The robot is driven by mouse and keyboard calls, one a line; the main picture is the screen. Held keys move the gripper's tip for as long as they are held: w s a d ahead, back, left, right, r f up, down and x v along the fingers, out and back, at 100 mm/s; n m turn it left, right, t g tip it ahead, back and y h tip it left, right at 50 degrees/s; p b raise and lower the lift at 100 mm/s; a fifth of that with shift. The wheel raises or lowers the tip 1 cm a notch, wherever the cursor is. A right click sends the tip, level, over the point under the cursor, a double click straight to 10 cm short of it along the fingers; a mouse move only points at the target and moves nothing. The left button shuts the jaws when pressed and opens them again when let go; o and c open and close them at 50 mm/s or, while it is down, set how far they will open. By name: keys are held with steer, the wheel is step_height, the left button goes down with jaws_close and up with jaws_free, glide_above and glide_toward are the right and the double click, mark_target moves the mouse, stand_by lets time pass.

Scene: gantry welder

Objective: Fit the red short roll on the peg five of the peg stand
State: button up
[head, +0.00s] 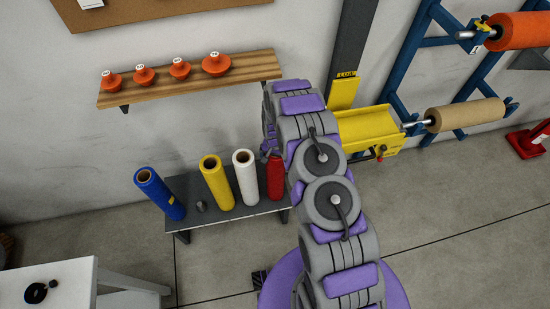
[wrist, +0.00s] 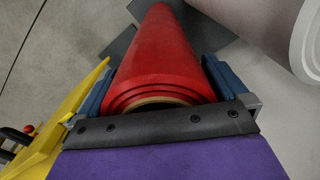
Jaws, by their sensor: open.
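The red roll (head: 275,178) stands on the dark low bench (head: 225,212) at its right end, partly hidden behind my arm. In the wrist view the red roll (wrist: 160,55) lies between the two blue fingers of my gripper (wrist: 158,88), its ringed end close to the palm. The fingers are open, one on each side of it. In the head view my gripper (head: 268,150) is at the top of the red roll, mostly hidden by my arm. A blue rack (head: 402,108) on the right wall has pegs bearing an orange roll (head: 520,30) and a tan roll (head: 465,114). No peg numbers are readable.
A white roll (head: 245,176) stands just left of the red one, then a yellow roll (head: 217,182) and a blue roll (head: 160,193). A yellow machine part (head: 368,128) is right of my arm.

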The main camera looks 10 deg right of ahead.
step_height(320, 180, up, 17)
steer(key=p, duration=0.2)
steer(key=shift+p, duration=0.3)
steer(key=shift+r, duration=0.1)
steer(key=s+r+n, duration=0.1)
steer(key=s+r, duration=0.6)
steer(key=r, duration=0.4)
steer(key=s+r+n, duration=0.1)
steer(key=s+r, duration=0.7)
steer(key=r, duration=0.2)
steer(key=s+r+n, duration=0.1)
steer(key=s+r, duration=0.2)
steer(key=s, duration=0.6)
steer(key=s+r+n+g, duration=0.1)
steer(key=s+r, duration=0.2)
steer(key=s, duration=0.6)
steer(key=s+r+n, duration=0.1)
steer(key=s+r, duration=0.2)
steer(key=s, duration=0.6)
steer(key=shift+r+g, duration=0.35)
steer(key=shift+g, duration=0.05)
